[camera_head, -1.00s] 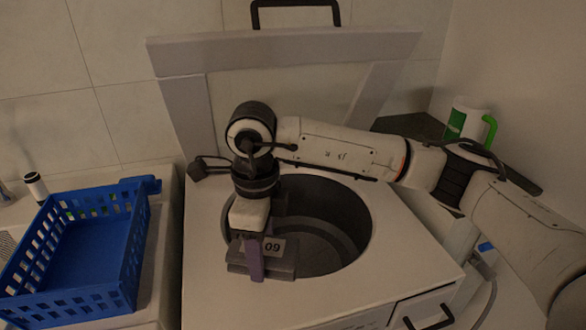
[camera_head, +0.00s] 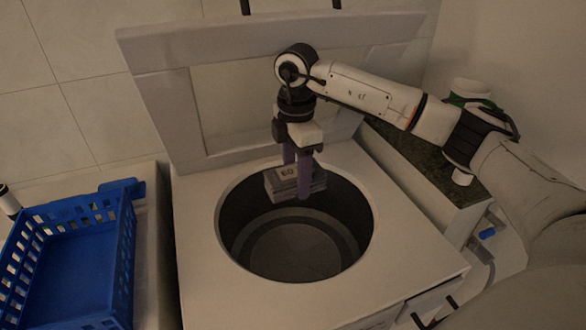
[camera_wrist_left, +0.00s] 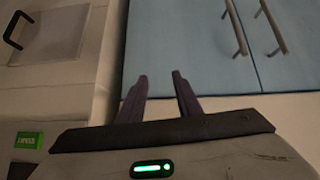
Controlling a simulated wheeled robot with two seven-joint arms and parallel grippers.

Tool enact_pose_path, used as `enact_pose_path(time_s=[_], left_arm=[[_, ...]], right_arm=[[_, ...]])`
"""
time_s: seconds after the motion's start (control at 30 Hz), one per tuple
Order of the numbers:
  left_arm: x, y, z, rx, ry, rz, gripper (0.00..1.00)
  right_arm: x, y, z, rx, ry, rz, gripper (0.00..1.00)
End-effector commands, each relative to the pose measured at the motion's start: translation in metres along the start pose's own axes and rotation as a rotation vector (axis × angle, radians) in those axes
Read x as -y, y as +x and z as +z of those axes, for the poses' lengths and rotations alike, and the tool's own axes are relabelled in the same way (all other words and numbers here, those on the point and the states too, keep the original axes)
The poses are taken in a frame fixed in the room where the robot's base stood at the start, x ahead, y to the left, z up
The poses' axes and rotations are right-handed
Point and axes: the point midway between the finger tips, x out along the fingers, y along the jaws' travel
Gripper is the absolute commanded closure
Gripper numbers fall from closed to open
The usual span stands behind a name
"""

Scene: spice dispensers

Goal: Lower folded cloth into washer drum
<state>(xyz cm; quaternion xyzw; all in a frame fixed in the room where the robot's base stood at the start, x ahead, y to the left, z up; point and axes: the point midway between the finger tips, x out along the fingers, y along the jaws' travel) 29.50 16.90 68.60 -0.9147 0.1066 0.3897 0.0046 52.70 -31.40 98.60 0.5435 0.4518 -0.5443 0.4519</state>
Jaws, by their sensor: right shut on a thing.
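The washer (camera_head: 200,275) is a white top-loading box with its lid (camera_head: 250,108) raised at the back. Its round dark drum (camera_head: 295,250) is open and looks empty inside. The folded cloth (camera_head: 285,184) is a small grey stacked block with dark markings on its label. My right gripper (camera_head: 304,188) points down with purple fingers shut on the folded cloth. It holds the cloth over the back part of the drum opening, near the rim. My left gripper (camera_wrist_left: 158,88) shows only in the left wrist view, with its two purple fingers apart and nothing between them.
A blue basket (camera_head: 75,260) stands on the counter at the left and looks empty. A green and white container (camera_head: 470,95) stands behind my right arm. In the left wrist view, blue cabinet doors (camera_wrist_left: 185,45) with handles lie beyond the fingers.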

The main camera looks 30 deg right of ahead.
Motion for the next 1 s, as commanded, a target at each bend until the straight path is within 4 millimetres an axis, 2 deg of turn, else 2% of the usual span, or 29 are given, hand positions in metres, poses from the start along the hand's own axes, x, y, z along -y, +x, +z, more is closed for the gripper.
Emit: enact_pose_path(time_s=[0.27, 1.0], left_arm=[[0.0, 0.0, 0.0, 0.001, 0.0, 0.0, 0.69], [0.0, 0.002, 0.002, 0.0, 0.0, 0.0, 0.69]], right_arm=[[-0.001, 0.009, 0.003, 0.0, 0.057, -0.001, 0.74], [-0.001, 0.097, 0.003, 0.0, 0.052, -0.002, 0.74]])
